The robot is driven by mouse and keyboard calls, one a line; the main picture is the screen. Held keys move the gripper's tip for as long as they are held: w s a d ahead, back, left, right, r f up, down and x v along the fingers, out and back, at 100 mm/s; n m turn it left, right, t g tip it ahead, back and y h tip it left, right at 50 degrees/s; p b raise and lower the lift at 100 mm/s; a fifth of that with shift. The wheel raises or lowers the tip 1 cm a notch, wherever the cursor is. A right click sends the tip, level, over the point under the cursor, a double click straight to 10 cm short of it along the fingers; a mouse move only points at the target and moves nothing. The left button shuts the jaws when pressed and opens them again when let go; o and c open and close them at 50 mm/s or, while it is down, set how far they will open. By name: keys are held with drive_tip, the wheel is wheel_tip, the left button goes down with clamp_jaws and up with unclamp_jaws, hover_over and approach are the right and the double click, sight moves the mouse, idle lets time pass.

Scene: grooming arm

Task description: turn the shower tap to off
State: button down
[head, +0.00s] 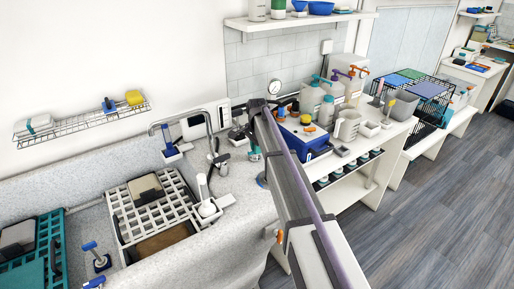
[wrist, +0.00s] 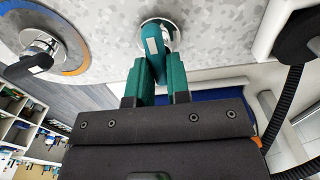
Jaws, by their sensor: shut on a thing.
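The shower tap (wrist: 152,38) shows at the top middle of the wrist view as a teal lever with a small white mark on a round chrome base. The base is set on a grey speckled wall panel. My gripper (wrist: 157,74) has teal fingers on both sides of the lever and is shut on it. The fingers hide the lever's lower end. In the head view, my arm hides most of the tap area, and a bit of teal shows by the panel below the arm's far end.
In the wrist view, a dial (wrist: 67,64) with a blue and orange ring is at the left, and a black ribbed hose (wrist: 285,105) hangs at the right. In the head view, a white grid rack (head: 122,218) lies in the tub, left of my arm. A blue box (head: 302,140) stands to the right.

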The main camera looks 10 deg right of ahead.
drive_tip(key=c, duration=1.1)
unclamp_jaws()
wheel_tip(320, 180, up, 11)
drive_tip(key=p, duration=1)
drive_tip(key=shift+f+p, duration=0.1)
drive_tip(key=shift+p, duration=0.3)
